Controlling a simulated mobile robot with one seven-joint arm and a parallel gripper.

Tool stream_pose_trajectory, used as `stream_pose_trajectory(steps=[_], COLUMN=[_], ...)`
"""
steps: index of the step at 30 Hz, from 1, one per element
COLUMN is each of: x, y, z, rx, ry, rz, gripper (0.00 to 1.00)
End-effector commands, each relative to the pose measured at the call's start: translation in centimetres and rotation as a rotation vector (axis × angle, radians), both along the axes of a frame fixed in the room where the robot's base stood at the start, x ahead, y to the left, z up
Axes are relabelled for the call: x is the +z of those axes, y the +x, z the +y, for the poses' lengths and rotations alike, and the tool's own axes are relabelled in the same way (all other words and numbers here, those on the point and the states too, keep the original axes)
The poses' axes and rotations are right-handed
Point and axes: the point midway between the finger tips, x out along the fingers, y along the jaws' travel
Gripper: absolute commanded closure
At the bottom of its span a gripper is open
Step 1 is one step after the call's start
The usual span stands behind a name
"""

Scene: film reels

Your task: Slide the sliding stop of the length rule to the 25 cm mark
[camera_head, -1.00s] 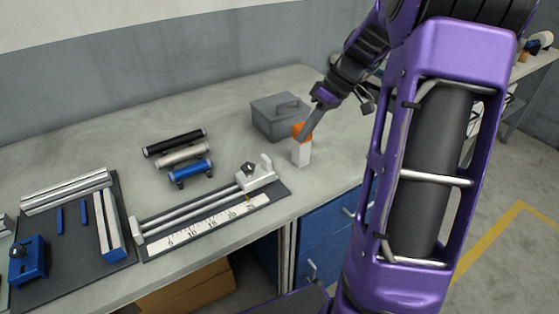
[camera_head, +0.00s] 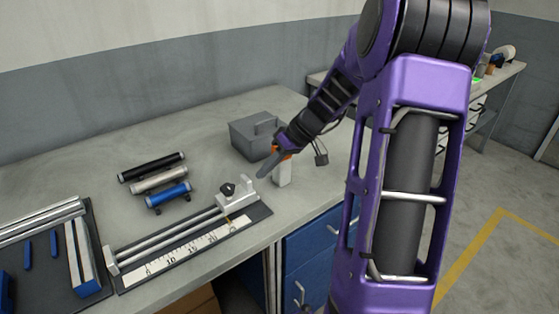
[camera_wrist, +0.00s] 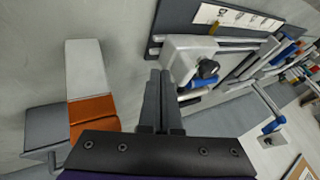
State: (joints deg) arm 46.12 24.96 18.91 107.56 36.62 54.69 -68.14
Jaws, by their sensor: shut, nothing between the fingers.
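The length rule is a dark base with two rails and a white scale (camera_head: 185,253) along its front. Its sliding stop, a light grey block with a black knob (camera_head: 228,188), sits near the right end of the rails. In the wrist view the stop (camera_wrist: 186,48) is just beyond and right of my fingertips, with a small brass pointer (camera_wrist: 214,27) at the scale. The digits beside the pointer are too small to read surely. My gripper (camera_head: 262,176) is shut and empty, close to the right of the stop; its fingers (camera_wrist: 160,75) are together. Contact with the stop cannot be told.
A white block with an orange top (camera_head: 284,174) stands right beside my gripper. A grey box with a handle (camera_head: 252,138) is behind. Black, silver and blue cylinders (camera_head: 168,194) lie behind the rule. A dark mat with metal bars (camera_head: 92,285) is at left.

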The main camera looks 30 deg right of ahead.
Motion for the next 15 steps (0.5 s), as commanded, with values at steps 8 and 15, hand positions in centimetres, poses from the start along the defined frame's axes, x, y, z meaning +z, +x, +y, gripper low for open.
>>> stream_pose_trajectory(steps=[8,15], x=[0.0,0.0], y=[-0.3,-0.3], z=[1.8,1.8], rx=[0.0,0.0], ry=[0.0,0.0], rz=[0.001,0.0], gripper=[1.0,1.0])
